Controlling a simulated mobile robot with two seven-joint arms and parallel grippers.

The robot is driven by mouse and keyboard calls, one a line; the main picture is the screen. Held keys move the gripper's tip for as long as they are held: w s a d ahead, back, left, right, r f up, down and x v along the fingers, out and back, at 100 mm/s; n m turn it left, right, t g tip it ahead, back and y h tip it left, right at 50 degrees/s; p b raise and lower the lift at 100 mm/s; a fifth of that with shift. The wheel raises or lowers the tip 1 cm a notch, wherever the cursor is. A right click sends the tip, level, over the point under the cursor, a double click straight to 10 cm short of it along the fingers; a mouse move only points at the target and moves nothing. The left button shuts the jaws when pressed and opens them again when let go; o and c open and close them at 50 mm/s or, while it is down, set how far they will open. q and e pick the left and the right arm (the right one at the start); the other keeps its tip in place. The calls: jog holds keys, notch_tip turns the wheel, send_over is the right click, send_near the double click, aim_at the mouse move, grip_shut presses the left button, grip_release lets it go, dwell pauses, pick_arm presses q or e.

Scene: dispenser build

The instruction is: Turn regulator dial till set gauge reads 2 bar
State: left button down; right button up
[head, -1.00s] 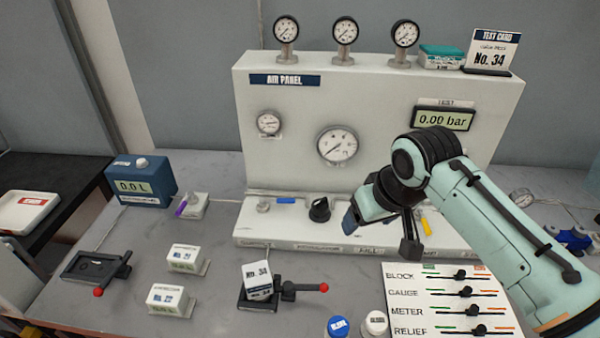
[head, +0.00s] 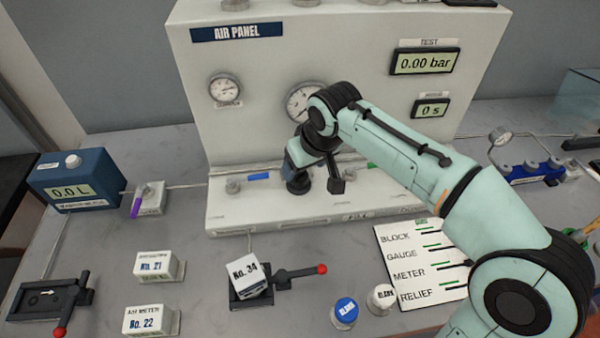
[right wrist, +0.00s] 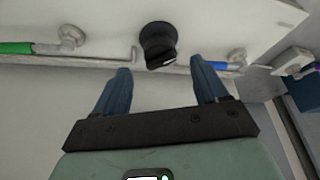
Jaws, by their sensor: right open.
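The black regulator dial (head: 298,186) sits on the low ledge of the white air panel. It also shows in the right wrist view (right wrist: 158,46), with a pale mark on its face. My right gripper (right wrist: 160,72) is open and empty. Its two blue fingers lie either side of the dial's line, with the dial just beyond the tips and not between them. In the head view the gripper is at the dial, partly hidden by my wrist. A large round gauge (head: 297,102) on the panel is partly covered by my arm; its reading and label are unclear. My left gripper is not in view.
A small gauge (head: 225,89) is left of the large one. The test display (head: 425,62) reads 0.00 bar. A blue valve handle (head: 258,177) lies left of the dial, and a green one (right wrist: 16,48) shows in the wrist view. Block No. 34 (head: 246,273) stands in front.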

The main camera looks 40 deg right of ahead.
aim_at(301, 177)
jog(key=shift+x, duration=2.25)
jog(key=shift+c, duration=0.4)
jog(key=shift+r, duration=0.1)
jog(key=c, duration=1)
jog(key=shift+o, duration=0.2)
